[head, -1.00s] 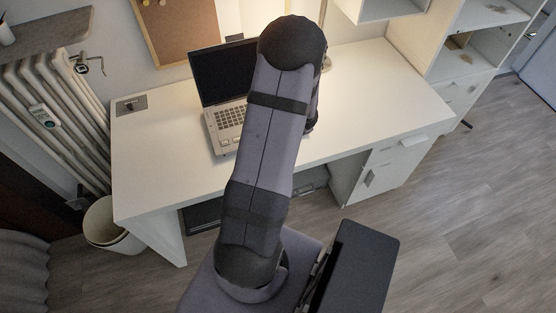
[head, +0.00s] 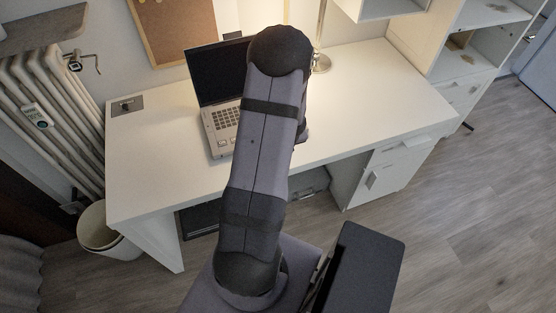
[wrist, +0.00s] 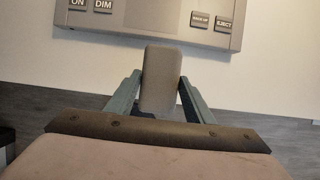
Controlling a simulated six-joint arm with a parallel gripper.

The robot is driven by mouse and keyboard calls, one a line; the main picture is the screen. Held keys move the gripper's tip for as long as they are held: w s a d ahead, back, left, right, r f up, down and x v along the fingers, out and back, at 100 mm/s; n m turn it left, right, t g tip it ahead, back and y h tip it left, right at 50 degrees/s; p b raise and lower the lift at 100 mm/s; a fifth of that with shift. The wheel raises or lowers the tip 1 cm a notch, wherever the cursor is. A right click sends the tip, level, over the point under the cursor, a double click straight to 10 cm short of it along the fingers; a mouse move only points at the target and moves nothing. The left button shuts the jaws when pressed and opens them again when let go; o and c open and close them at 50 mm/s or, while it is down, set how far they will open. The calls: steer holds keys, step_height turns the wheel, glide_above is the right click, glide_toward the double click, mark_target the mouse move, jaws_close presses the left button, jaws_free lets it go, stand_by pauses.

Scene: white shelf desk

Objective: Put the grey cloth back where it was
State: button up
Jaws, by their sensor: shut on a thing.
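The grey cloth (wrist: 161,92) shows in the wrist view as an upright grey-brown piece between the two fingers of my gripper (wrist: 160,78). My gripper is shut on it. Beyond the cloth lies the edge of the laptop (wrist: 150,13), with labelled buttons; the cloth's top overlaps that edge in the picture. I cannot tell whether they touch. In the head view my arm hides the gripper and the cloth. The open laptop (head: 222,120) stands on the white desk (head: 165,150), partly behind my arm.
A lamp (head: 321,62) stands at the back of the desk, right of my arm. The desk's right half (head: 370,95) is clear. A white shelf unit (head: 440,65) rises at the right. A bin (head: 97,230) and a radiator (head: 45,110) are at the left.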

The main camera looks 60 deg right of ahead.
steer(key=shift+f+b, duration=1.1)
steer(key=shift+f, duration=0.9)
steer(key=shift+f, duration=0.2)
steer(key=o, duration=1)
steer(key=shift+c, duration=0.2)
steer(key=shift+r, duration=0.1)
steer(key=shift+r, duration=0.4)
steer(key=p+v, duration=0.5)
steer(key=v, duration=0.6)
steer(key=shift+s+a+r, duration=0.15)
steer(key=shift+a, duration=0.05)
